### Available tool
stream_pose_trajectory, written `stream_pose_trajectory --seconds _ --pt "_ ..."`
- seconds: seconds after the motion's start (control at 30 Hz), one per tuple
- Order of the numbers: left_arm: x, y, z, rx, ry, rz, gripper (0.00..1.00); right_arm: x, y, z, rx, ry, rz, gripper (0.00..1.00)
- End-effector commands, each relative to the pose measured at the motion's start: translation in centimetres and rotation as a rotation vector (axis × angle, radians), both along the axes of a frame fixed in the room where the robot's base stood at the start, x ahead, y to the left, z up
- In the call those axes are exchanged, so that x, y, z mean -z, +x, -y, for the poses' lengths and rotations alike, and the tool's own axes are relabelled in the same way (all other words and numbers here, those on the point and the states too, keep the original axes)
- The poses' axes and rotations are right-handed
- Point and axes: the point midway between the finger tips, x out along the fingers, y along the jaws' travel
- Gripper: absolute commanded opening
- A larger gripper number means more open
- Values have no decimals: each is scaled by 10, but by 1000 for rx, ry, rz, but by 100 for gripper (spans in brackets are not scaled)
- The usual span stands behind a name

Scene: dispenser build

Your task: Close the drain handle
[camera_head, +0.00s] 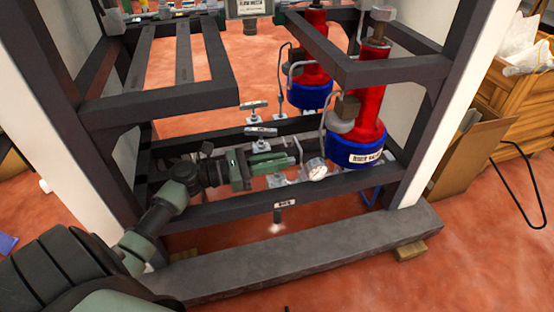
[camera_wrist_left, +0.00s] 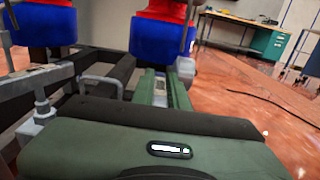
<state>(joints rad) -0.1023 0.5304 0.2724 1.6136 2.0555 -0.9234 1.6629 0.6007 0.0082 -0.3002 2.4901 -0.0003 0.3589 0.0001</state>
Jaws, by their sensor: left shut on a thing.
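My left gripper (camera_head: 285,165) reaches in from the left between the rack's lower beams, left of a round gauge (camera_head: 317,169). In the left wrist view its green fingers (camera_wrist_left: 155,88) point away from the camera and are close together. It is shut on a small pale metal part, apparently the drain handle, mostly hidden between the fingers. I cannot tell its angle. Two labelled T-shaped handles stand behind, one farther back (camera_head: 254,105) and one nearer (camera_head: 261,131). A label (camera_head: 285,204) with a short dark stem below it sits at the front beam. My right gripper does not show.
Two red cylinders with blue bases, front (camera_head: 370,110) and rear (camera_head: 315,70), stand to the right and behind. The dark rack's upper frame (camera_head: 170,103) overhangs my arm. A thick grey foot beam (camera_head: 300,258) lies in front. Cardboard and a wooden crate (camera_head: 510,105) are at right.

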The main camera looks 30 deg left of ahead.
Motion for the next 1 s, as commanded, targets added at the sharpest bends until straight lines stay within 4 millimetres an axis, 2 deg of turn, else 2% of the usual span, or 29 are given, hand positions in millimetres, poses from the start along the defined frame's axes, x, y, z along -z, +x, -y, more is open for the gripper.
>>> stream_pose_trajectory --seconds 0.47,0.5,0.57,1.0 --pt "0 0 1 17 1 0 0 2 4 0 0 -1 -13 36" --pt "0 0 1 17 1 0 23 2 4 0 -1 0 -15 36" --pt "0 0 1 17 1 0 36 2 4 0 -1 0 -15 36" --pt "2 -1 1 -14 1 -1 36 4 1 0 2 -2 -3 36"
